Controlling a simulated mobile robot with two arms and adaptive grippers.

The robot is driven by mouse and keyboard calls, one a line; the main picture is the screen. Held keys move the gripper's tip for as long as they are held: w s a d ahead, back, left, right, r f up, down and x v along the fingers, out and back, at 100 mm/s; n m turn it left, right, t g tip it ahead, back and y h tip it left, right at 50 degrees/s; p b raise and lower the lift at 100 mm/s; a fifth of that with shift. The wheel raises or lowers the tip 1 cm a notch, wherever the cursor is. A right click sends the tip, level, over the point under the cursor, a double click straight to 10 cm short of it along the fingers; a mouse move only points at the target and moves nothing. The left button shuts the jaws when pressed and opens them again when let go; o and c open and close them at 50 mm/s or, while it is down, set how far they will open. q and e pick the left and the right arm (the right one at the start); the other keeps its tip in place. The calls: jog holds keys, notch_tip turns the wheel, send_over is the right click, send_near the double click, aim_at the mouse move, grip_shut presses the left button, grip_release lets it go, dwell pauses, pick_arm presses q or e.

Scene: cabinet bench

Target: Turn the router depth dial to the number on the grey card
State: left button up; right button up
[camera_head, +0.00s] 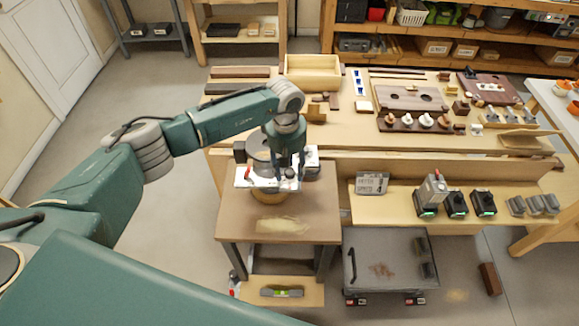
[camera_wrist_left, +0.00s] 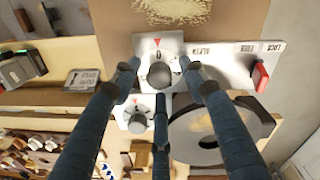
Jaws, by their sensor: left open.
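The router (camera_head: 262,155) stands on the small wooden bench, largely behind my left gripper in the head view. In the left wrist view it shows a pale plate with a grey round dial (camera_wrist_left: 160,76) under a red triangle mark. A second, smaller dial (camera_wrist_left: 137,121) with its own red mark sits beside it. I cannot tell which label names which dial. My left gripper (camera_head: 289,172) is open, its three fingers spread around the larger dial; contact is unclear. The grey card (camera_head: 371,183) stands on the shelf to the right; its print is too small to read. My right gripper is out of view.
A red lever (camera_wrist_left: 259,75) by lettering like LOCK and FREE sits on the router plate. Sawdust (camera_head: 282,225) lies on the small bench. Chargers (camera_head: 456,204) stand right of the card. A grey wheeled bin (camera_head: 385,250) is below. The bench front is otherwise clear.

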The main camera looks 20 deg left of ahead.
pick_arm(q)
grip_shut()
